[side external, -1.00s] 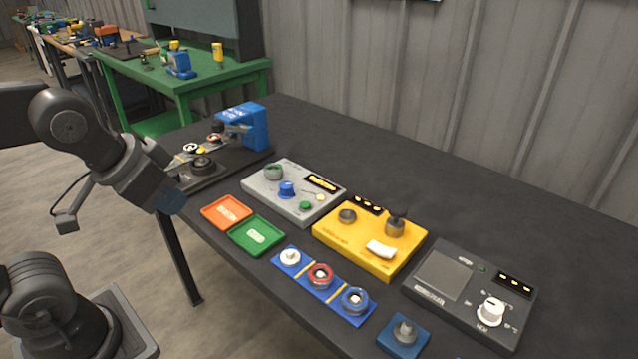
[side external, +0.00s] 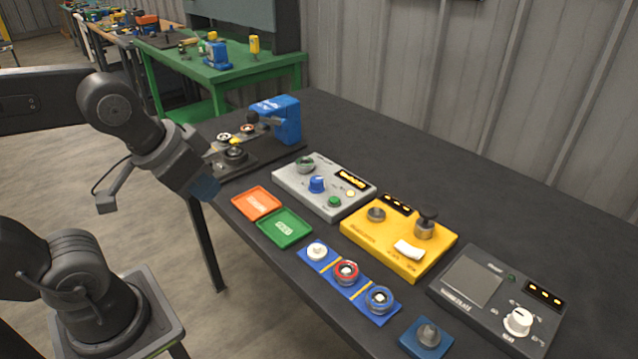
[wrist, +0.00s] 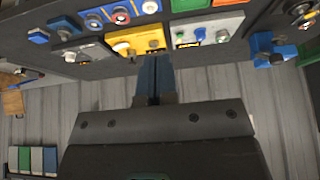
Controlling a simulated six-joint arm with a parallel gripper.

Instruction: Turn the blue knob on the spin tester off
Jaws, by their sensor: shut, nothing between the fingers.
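The spin tester appears to be the light grey box (side external: 290,188) with a blue knob (side external: 317,184), a green button (side external: 334,202) and a lit yellow display (side external: 351,179). The blue knob stands upright on its face; its pointer is too small to read. In the wrist view the grey box (wrist: 208,22) is beyond my fingers at the top. My gripper (side external: 206,190) is left of the box, apart from it, near the table's left edge by the orange tray. Its blue fingers (wrist: 154,78) are closed together with nothing between them.
Orange (side external: 256,202) and green (side external: 285,228) trays lie in front of the grey box. A yellow box (side external: 365,247), a blue strip with several round parts (side external: 333,279) and a dark box (side external: 462,310) stand to the right. The table's far side is clear.

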